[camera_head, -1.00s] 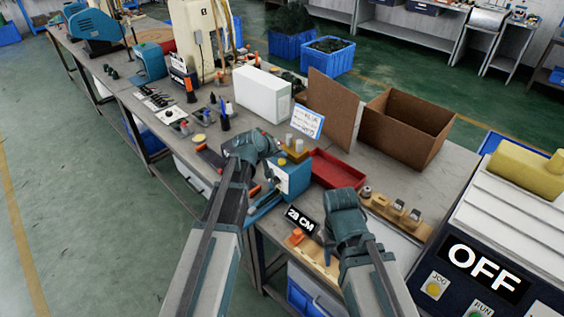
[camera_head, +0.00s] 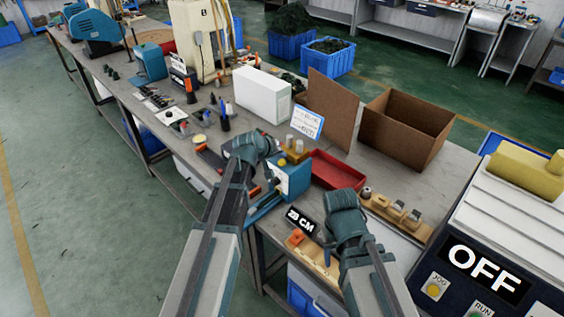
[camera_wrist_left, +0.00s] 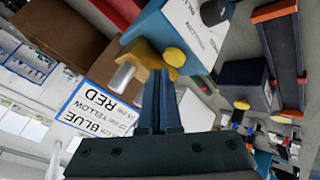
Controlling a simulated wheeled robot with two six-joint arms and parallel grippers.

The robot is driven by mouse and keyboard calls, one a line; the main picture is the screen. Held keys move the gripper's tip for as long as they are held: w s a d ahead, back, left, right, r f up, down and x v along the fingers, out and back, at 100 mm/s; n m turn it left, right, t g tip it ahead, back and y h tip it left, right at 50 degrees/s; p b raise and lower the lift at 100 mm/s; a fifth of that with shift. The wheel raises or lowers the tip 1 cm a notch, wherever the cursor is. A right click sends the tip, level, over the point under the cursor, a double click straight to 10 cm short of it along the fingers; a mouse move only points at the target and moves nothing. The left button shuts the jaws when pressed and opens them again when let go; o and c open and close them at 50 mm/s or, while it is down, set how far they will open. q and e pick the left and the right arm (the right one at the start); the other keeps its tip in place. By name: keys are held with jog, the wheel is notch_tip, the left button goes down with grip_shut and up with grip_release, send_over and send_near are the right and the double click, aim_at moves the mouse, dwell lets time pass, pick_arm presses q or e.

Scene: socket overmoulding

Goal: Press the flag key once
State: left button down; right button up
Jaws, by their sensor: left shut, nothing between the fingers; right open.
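A blue box with a pale front (camera_head: 292,179) stands near the bench's front edge. A round yellow button (camera_head: 282,162) shows on it, and a yellow button (camera_wrist_left: 173,58) also shows on a blue-and-white box (camera_wrist_left: 190,28) in the left wrist view. No lettering I can read marks a flag key. My left gripper (camera_wrist_left: 160,74) is shut and empty, its tips just beside and below that button; I cannot tell whether they touch. In the head view my left gripper (camera_head: 268,146) is at the box's upper left. My right gripper (camera_head: 328,250) is open over the wooden board by the "28 CM" sign.
A red tray (camera_head: 336,169) and an open cardboard box (camera_head: 404,130) lie beyond the grippers. A card with colour words (camera_wrist_left: 98,110) stands near the left gripper. A wooden rack (camera_head: 395,214) is right of my right gripper. An "OFF" machine (camera_head: 483,268) stands at right.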

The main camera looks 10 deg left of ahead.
aim_at(281, 164)
pick_arm(q)
jog(key=shift+f, duration=0.15)
dwell(0.5)
jog(key=shift+f+b, duration=0.3)
jog(key=shift+b, duration=0.1)
jog(key=shift+f+b, duration=0.45)
dwell(0.5)
jog(key=shift+r, duration=0.15)
jog(key=shift+r+p, duration=0.75)
jog(key=shift+p, duration=0.1)
jog(key=shift+r, duration=0.1)
notch_tip(281, 164, up, 5)
jog(key=p, duration=0.5)
